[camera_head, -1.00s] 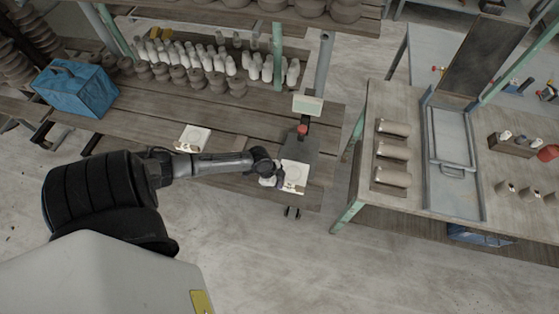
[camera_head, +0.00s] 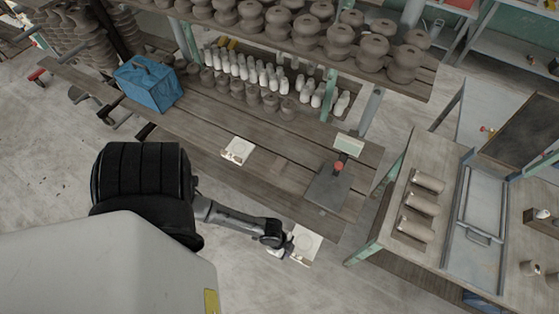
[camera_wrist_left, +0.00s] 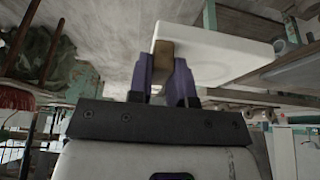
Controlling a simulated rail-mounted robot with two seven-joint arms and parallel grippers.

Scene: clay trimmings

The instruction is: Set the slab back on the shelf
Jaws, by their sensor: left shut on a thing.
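The slab (camera_head: 306,243) is a flat pale square with a round outline on its upper face. My left gripper (camera_head: 286,254) is shut on its near edge and holds it out past the front edge of the wooden shelf (camera_head: 205,137). In the left wrist view the slab (camera_wrist_left: 215,52) appears as a thick white plate, with the dark fingers of my left gripper (camera_wrist_left: 175,82) closed at its edge. A similar white square piece (camera_head: 238,150) lies on the shelf. My right gripper is not in view.
A grey plate with a red knob (camera_head: 339,167) and a small pale display (camera_head: 348,145) stand at the shelf's right end. Bare boards lie between the white piece and the grey plate.

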